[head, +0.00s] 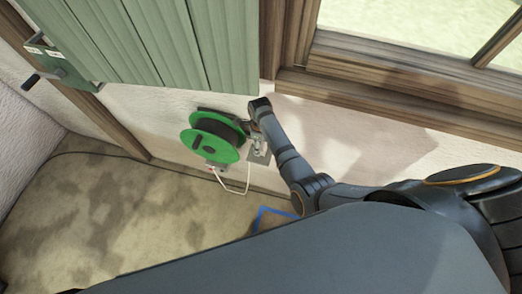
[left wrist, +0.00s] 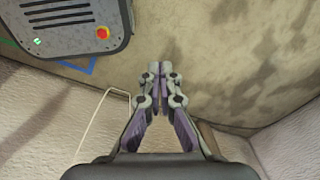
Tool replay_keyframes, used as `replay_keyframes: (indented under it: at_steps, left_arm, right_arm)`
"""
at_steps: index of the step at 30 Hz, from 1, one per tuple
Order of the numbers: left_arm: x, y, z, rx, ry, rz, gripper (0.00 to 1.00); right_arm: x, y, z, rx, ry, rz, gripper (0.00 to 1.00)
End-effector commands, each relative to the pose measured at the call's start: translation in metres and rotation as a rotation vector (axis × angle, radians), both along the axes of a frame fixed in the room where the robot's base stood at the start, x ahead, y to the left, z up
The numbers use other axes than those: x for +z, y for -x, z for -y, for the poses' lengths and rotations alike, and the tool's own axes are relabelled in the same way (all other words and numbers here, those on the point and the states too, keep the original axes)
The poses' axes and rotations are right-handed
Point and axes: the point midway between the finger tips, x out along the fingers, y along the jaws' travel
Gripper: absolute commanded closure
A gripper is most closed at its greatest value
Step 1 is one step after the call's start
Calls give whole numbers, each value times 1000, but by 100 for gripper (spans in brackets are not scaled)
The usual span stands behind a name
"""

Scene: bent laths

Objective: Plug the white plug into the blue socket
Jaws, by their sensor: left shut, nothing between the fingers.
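A thin white cable (head: 235,191) hangs in a loop below the green reel (head: 207,146) at the wall. It also shows in the left wrist view (left wrist: 92,122), left of the fingers and apart from them. I cannot make out the white plug or a blue socket clearly. A small grey plate (head: 261,157) is beside the reel, partly covered by my arm. My left gripper (head: 257,142) is small at the wall, right of the reel. In the left wrist view, its fingertips (left wrist: 159,67) are together, with nothing between them. My right gripper is not in view.
A green plank shutter (head: 140,40) stands at the upper left, above the reel. A wooden window frame (head: 400,80) is at the upper right. The stained floor (head: 110,215) is open at the left. Blue lines (head: 262,213) lie on the floor near my base.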

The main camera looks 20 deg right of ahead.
Motion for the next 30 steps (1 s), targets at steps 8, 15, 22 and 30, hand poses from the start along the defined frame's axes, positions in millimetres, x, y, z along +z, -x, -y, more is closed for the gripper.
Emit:
replay_keyframes:
  at_steps: [8, 15, 22, 30]
  left_arm:
    - [-39, -8, 0, 0, 0, 11, 100]
    - [-34, -26, 0, -2, 0, 40, 100]
    - [-35, -17, 0, -1, 1, 27, 100]
    - [-35, -14, 0, -1, 1, 22, 100]
  right_arm:
    - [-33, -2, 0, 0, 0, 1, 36]
    - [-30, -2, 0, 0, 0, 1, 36]
    - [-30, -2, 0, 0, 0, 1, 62]
    - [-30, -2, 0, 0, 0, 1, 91]
